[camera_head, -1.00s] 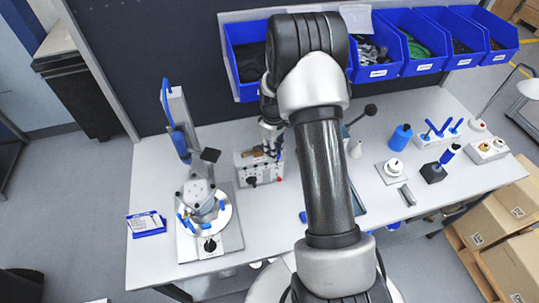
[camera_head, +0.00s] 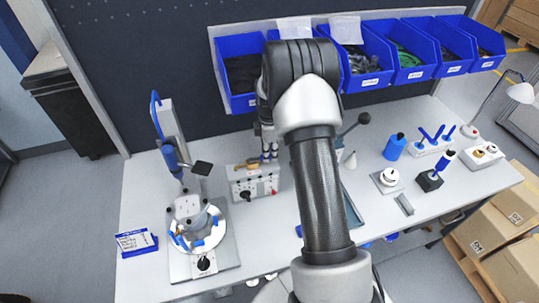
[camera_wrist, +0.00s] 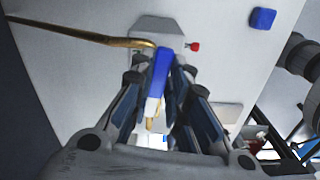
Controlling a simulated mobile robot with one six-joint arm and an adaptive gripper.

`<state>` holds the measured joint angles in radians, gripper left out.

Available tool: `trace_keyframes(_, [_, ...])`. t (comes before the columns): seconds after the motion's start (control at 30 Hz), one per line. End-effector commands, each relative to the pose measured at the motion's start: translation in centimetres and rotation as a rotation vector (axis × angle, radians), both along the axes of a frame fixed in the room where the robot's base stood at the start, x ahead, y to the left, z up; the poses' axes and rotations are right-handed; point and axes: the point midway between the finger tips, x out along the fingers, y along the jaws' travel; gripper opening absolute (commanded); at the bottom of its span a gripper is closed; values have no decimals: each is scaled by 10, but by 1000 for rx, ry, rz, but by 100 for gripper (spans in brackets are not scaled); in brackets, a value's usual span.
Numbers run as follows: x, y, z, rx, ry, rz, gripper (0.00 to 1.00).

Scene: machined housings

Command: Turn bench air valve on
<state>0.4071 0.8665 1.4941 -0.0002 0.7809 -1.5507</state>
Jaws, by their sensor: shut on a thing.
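My gripper (camera_wrist: 157,92) is closed around a slim blue handle (camera_wrist: 160,68) in the wrist view. The handle has a white part and a brass-coloured end between the fingers. I cannot tell for sure whether it is the air valve's lever. A brass-coloured bent rod (camera_wrist: 90,34) runs in from the left to beside the handle. In the head view my gripper (camera_head: 268,153) points down at the back of a small grey control box (camera_head: 240,187), which has a brass piece (camera_head: 252,166) on top and a black knob in front. My arm hides part of this area.
Blue bins (camera_head: 238,80) line the back. A blue bottle (camera_head: 394,147) and small holders stand at right. The bench (camera_head: 145,195) is clear between fixture and card.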

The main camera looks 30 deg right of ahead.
Motion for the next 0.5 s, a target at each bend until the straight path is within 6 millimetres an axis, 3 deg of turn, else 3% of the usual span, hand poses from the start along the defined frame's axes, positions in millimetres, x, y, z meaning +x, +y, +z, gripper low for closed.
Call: trace_keyframes(0.5, [2,-1,0,0,-1,31,0])
